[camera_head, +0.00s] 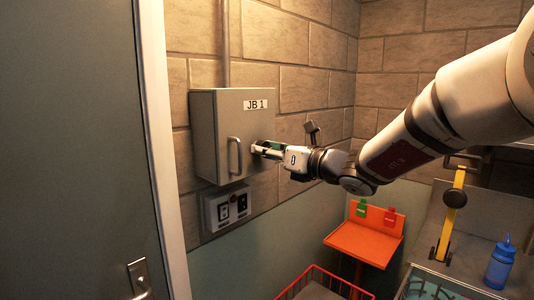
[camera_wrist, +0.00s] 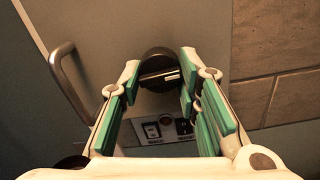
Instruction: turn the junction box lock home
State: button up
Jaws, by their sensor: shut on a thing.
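The grey junction box (camera_head: 243,120), labelled "JB 1", is fixed to the block wall, and its door looks closed. Its lock is a round black knob (camera_wrist: 160,68) on the door, with a raised bar lying nearly level and slightly tilted in the wrist view. My gripper (camera_head: 263,148) reaches the door from the right. In the wrist view its green-padded fingers (camera_wrist: 158,73) stand on either side of the knob and are shut on it. In the head view the fingers hide the knob.
A bar handle (camera_head: 233,156) stands out on the box door, left of the knob. A switch box (camera_head: 228,207) sits just below. An orange shelf (camera_head: 362,242), a blue bottle (camera_head: 501,265) and a yellow upright (camera_head: 450,215) are lower right. A grey door (camera_head: 70,130) stands left.

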jog(key=n+b, duration=0.5)
jog(key=shift+w+f, duration=0.15)
jog(key=shift+w, duration=0.05)
jog(key=n+b, duration=0.3)
jog(key=b, duration=0.2)
jog(key=shift+n+b, duration=0.3)
jog(key=shift+b, duration=0.05)
jog(key=n+b, duration=0.4)
jog(key=b, duration=0.3)
jog(key=shift+d, duration=0.1)
jog(key=n+b, duration=0.2)
jog(key=b, duration=0.1)
jog(key=n+b, duration=0.2)
jog(key=b, duration=0.1)
jog(key=shift+r+n, duration=0.2)
jog(key=shift+n, duration=0.2)
jog(key=o, duration=1.2)
jog(key=shift+r, duration=0.1)
jog(key=shift+s+d, duration=0.1)
jog(key=shift+d, duration=0.05)
